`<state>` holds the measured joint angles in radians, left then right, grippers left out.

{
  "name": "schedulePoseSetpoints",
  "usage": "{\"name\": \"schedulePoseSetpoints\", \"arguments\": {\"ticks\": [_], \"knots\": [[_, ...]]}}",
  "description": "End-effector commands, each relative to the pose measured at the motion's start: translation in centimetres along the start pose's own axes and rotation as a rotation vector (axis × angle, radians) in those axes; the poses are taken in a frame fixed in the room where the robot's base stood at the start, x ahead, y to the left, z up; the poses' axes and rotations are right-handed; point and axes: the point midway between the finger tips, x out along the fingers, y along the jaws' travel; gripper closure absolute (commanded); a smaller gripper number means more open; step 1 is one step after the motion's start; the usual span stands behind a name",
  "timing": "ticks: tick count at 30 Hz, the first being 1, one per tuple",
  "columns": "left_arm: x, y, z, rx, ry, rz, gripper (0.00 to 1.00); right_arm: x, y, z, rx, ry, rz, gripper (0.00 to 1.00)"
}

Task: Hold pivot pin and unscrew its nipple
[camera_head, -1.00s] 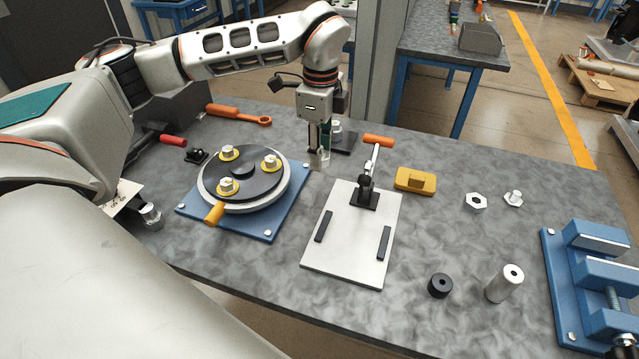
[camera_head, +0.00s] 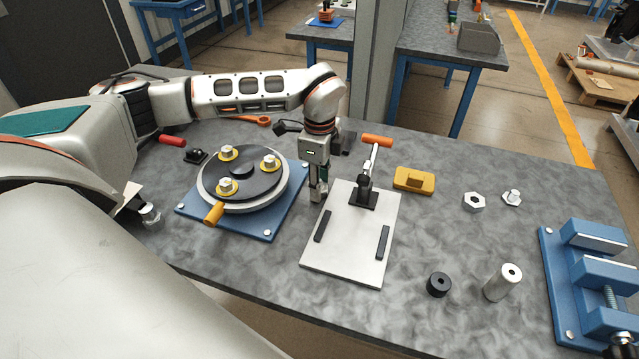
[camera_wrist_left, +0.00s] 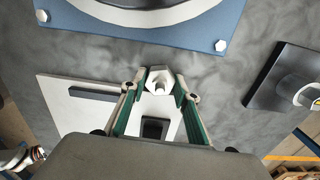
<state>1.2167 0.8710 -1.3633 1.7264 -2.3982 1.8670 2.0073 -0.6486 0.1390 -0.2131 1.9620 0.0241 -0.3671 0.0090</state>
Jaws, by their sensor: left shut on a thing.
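My left gripper (camera_head: 318,196) points down between the turntable fixture and the white clamp plate. In the left wrist view its two fingertips (camera_wrist_left: 160,84) are shut on a pale hex-headed piece (camera_wrist_left: 159,74) with a round stub facing the camera. I cannot tell whether this piece is the pivot pin or its nipple. A grey cylinder (camera_head: 503,283) with a hole in its top stands upright at the front right. A small hex piece with a stub (camera_head: 512,197) lies at the right, beside a hex nut (camera_head: 474,201). My right gripper is not visible.
The blue-based turntable (camera_head: 272,222) is left of the gripper. The white plate (camera_head: 345,258) with its orange-handled toggle clamp (camera_head: 372,158) is just right. A yellow block (camera_head: 414,180), black ring (camera_head: 439,284) and blue vise (camera_head: 590,270) stand further right. Bare tabletop lies between them.

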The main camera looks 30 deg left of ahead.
Motion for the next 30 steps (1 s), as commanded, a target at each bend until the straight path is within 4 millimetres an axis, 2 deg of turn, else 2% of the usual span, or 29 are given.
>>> {"name": "schedulePoseSetpoints", "arguments": {"ticks": [4,5,6,7,16,20,23,30], "knots": [[0.3,0.0,0.0,0.000,0.000,0.000,0.95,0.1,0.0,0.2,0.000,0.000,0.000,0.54],[0.3,0.0,0.0,0.000,0.000,0.000,0.67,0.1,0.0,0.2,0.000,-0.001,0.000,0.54],[0.3,0.0,0.0,0.000,0.000,0.000,0.57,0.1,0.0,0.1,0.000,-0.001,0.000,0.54],[0.3,0.0,0.0,0.000,0.000,0.000,0.53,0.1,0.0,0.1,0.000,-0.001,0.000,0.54],[0.2,0.0,0.0,0.000,0.000,0.000,0.53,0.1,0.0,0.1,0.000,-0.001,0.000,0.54],[-0.4,-0.1,0.0,0.000,0.000,-0.002,0.53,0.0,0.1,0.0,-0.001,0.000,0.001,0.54],[-1.7,-0.2,0.0,-0.001,0.001,-0.005,0.53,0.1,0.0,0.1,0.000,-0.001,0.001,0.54],[-6.6,-0.2,0.0,-0.001,0.001,-0.006,0.53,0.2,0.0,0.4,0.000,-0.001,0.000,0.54]]}}
